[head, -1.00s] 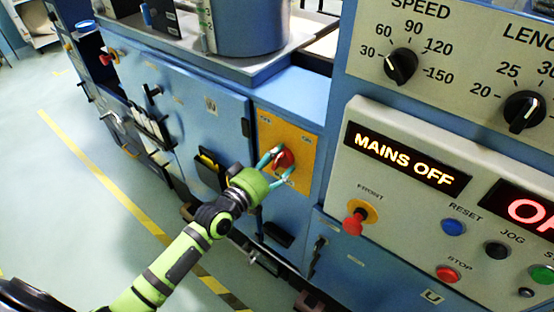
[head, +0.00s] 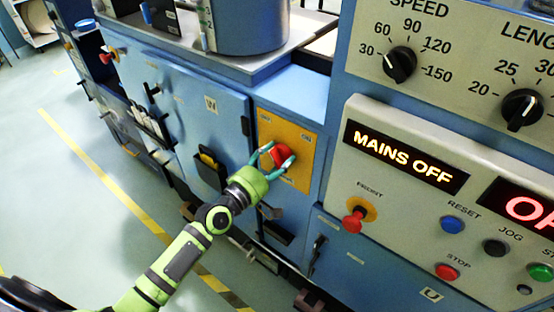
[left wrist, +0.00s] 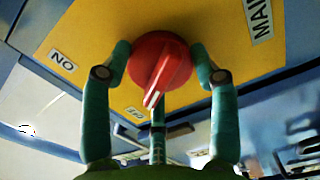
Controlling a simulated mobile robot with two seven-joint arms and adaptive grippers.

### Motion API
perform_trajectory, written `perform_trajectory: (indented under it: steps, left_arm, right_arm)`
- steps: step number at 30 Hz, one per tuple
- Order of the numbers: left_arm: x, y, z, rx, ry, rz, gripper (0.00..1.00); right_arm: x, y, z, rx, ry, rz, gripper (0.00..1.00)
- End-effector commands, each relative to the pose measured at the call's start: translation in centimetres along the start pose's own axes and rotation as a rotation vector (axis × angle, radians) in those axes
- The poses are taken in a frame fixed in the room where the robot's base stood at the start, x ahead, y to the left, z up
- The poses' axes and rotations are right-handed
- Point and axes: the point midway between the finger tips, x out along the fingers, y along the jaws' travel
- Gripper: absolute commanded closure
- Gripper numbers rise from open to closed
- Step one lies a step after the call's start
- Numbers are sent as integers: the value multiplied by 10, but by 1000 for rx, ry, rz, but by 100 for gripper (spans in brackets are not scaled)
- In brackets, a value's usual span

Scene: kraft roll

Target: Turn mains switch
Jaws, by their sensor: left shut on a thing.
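The red mains switch knob (head: 281,153) sits on a yellow plate (head: 302,180) on the blue machine front. My left gripper (head: 277,157) is shut on the knob, with teal fingers on either side of it. In the left wrist view the round knob (left wrist: 160,62) with its raised grip bar is between the fingertips (left wrist: 161,56). The bar points down and slightly left in that picture. White labels (left wrist: 62,61) are on the plate around it. The display (head: 404,157) reads MAINS OFF. My right gripper is not in view.
Right of the switch is a control panel with a red FRONT button (head: 354,220), a blue RESET button (head: 452,224) and a red STOP button (head: 447,272). A SPEED dial (head: 399,66) is above. Blue cabinet doors (head: 205,105) with protruding handles are to the left. Open floor lies at the left.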

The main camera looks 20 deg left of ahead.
Motion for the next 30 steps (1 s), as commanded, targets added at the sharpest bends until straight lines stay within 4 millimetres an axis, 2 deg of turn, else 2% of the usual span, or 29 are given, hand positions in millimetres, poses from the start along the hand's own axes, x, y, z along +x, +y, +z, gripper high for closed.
perform_trajectory:
  steps: [1,10,25,26,27,28,30]
  left_arm:
    - [1,8,-8,-22,19,20,72]
    - [1,6,-9,-118,19,19,72]
    - [1,6,-9,-132,19,17,72]
    - [1,5,-9,-131,19,17,36]
    - [1,5,-9,-131,19,17,20]
    - [1,5,-9,-132,19,16,16]
    - [1,4,-8,-133,17,14,16]
  right_arm:
    - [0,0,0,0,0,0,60]
    - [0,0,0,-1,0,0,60]
    - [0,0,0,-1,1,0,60]
    - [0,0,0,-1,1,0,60]
    - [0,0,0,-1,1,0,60]
    - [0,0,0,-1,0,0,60]
    - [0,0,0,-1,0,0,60]
